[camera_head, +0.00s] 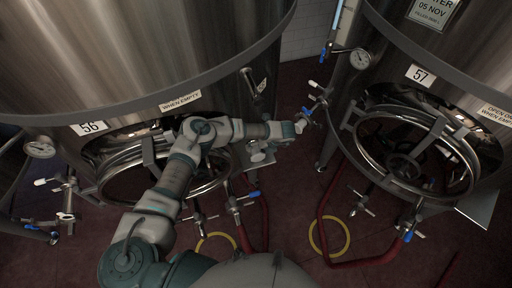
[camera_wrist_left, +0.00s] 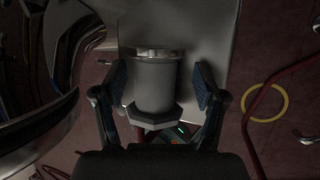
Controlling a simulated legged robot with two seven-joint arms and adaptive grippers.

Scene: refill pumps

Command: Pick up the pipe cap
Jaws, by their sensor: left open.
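The pipe cap (camera_wrist_left: 155,85) shows in the left wrist view as a grey cylinder with a bright metal rim at its top and a wider dark hexagonal collar at its bottom. My left gripper (camera_wrist_left: 160,82) is open, with one dark finger on each side of the cap. Gaps show between both fingers and the cap. In the camera_head view my left arm reaches across in front of tank 56, and its hand is small and partly hidden there, so I cannot make out the cap clearly. My right gripper is not in view.
A pale flat panel (camera_wrist_left: 208,30) lies behind the cap. Tank 56 (camera_head: 130,45) and tank 57 (camera_head: 450,70) flank the arm, with round hatches and valves. Red hoses (camera_head: 325,215) and yellow rings (camera_head: 345,237) lie on the dark red floor.

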